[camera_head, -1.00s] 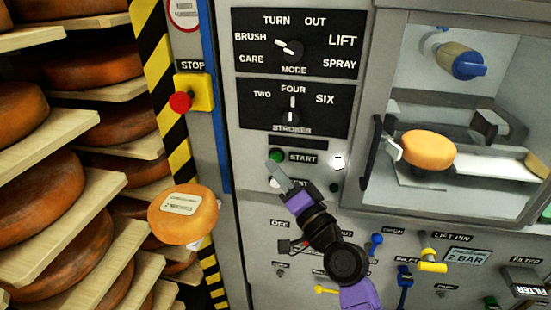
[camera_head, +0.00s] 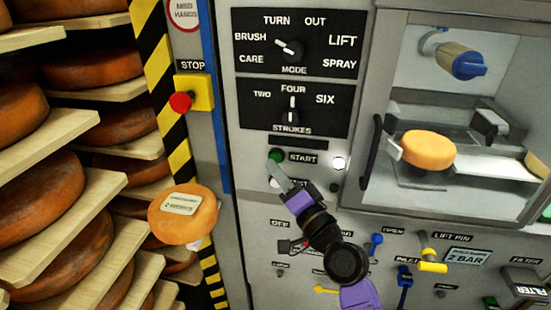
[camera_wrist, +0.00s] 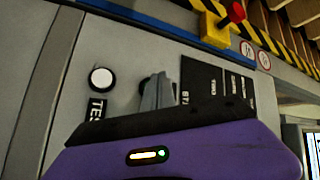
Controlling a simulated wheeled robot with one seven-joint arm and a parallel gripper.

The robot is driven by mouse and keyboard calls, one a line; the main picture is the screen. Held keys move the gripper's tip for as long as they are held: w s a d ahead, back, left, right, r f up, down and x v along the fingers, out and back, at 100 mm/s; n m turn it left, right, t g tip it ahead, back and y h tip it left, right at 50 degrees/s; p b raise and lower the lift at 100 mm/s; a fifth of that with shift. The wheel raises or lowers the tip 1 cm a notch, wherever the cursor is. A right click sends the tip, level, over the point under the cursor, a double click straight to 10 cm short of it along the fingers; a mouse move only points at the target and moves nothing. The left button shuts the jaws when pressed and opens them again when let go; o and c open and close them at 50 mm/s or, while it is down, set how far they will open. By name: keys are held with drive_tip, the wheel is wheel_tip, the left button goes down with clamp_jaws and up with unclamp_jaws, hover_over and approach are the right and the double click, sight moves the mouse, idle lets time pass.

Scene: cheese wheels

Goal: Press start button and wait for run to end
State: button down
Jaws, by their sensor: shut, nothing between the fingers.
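The green start button (camera_head: 276,155) sits on the grey machine panel, left of its START label (camera_head: 303,158). My gripper (camera_head: 273,166) is shut and empty, its tips just below the green button in the head view; I cannot tell whether they touch it. In the wrist view, my closed grey fingers (camera_wrist: 158,92) point at the panel, and the green button does not show clearly there. A white button (camera_wrist: 101,79) with a partly hidden TEST label (camera_wrist: 97,109) is beside them. A cheese wheel (camera_head: 428,150) sits inside the machine's windowed chamber.
The mode dial (camera_head: 291,48) and strokes dial (camera_head: 291,116) are above. A red stop button (camera_head: 181,102) on a yellow box is left. A labelled cheese (camera_head: 195,228) and cheese shelves (camera_head: 63,125) are further left. Valves, including a yellow one (camera_head: 432,266), are below right.

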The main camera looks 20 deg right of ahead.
drive_tip(key=shift+w+d+b, duration=0.25)
drive_tip(key=shift+w+b, duration=0.05)
drive_tip(key=shift+w, duration=0.05)
